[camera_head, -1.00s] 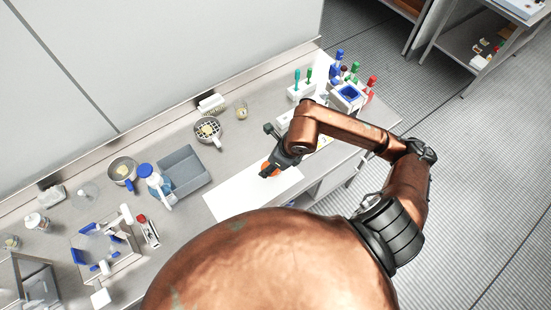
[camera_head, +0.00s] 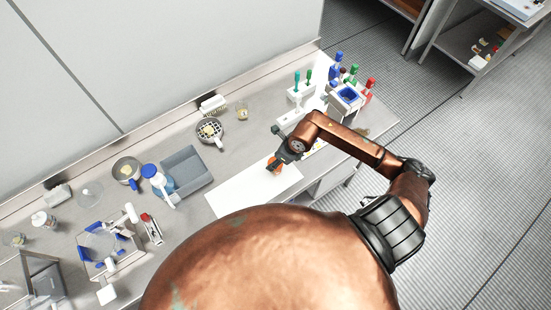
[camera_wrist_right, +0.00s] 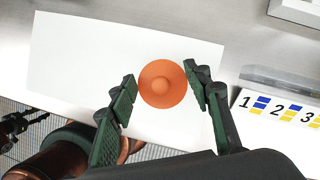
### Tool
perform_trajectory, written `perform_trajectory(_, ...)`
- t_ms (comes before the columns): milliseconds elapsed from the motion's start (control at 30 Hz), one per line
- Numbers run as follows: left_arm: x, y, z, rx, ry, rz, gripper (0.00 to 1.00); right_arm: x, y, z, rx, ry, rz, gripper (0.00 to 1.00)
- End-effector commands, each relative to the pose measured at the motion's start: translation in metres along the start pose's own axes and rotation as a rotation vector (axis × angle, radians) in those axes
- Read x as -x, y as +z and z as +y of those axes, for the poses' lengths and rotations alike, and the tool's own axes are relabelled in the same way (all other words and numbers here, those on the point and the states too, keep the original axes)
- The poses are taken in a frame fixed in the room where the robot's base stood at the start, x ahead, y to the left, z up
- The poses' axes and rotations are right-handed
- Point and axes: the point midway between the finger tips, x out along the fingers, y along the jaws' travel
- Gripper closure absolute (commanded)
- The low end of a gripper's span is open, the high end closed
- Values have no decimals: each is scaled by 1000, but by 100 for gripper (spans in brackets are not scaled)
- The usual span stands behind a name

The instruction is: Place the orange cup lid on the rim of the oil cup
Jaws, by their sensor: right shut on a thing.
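A small clear cup with yellowish contents (camera_head: 242,114), perhaps the oil cup, stands at the back of the bench, left of and beyond the gripper. My left gripper is not in view.
A numbered card (camera_wrist_right: 285,112) lies near the gripper.

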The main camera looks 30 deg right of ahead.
Motion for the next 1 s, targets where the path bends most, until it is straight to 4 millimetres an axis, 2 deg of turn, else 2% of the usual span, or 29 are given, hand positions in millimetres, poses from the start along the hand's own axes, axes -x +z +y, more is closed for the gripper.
perform_trajectory(267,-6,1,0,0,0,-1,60,-5,-2,0,0,0,0,67)
perform_trajectory(300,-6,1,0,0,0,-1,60,-5,-2,0,0,0,0,53)
perform_trajectory(533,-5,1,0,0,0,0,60,-4,-2,0,-1,0,0,37)
perform_trajectory(833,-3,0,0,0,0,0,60,-2,-1,0,-1,0,0,37)
perform_trajectory(933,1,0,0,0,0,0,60,4,1,0,0,-1,0,37)
perform_trajectory(1000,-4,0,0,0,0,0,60,12,0,-1,1,-4,-1,37)
